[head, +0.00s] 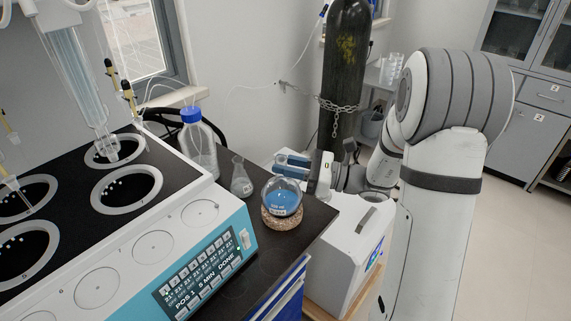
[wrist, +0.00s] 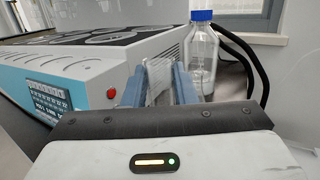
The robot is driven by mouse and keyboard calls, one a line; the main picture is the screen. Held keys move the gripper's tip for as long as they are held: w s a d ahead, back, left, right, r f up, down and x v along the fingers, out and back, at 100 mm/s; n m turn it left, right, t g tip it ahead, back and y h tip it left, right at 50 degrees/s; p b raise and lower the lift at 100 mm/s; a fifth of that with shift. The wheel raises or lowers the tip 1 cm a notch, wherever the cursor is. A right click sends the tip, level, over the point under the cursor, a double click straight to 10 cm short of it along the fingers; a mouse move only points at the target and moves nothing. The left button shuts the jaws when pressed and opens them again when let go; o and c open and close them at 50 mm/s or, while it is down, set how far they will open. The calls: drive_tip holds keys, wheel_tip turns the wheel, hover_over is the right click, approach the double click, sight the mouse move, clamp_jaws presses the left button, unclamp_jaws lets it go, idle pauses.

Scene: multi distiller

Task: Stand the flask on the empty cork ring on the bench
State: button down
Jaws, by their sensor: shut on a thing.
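The flask (head: 283,201) is a round clear glass one with blue liquid and a white label, upright in the head view. The cork ring (head: 281,222) is brown and directly under the flask at the bench (head: 240,268) corner. The flask's bottom appears to sit in the ring, though I cannot tell whether its weight rests there. My gripper (head: 280,164) reaches in from the right with blue fingers, shut on the flask's neck. In the wrist view the clear neck (wrist: 158,82) shows between the two fingers (wrist: 155,90); the flask's body is hidden.
A conical flask (head: 241,180) and a blue-capped bottle (head: 198,143) stand behind and left of the ring. The distiller (head: 155,215) with its panel is close on the left. A white box-like unit (head: 345,240) stands at the right, by my arm.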

drive_tip(key=shift+f, duration=0.3)
idle(0.5)
drive_tip(key=c, duration=1.1)
unclamp_jaws()
drive_tip(key=shift+f, duration=0.1)
drive_tip(key=r+v, duration=0.1)
drive_tip(key=v, duration=0.6)
drive_tip(key=shift+d+f, duration=0.4)
drive_tip(key=shift+f, duration=0.05)
drive_tip(key=shift+s, duration=0.1)
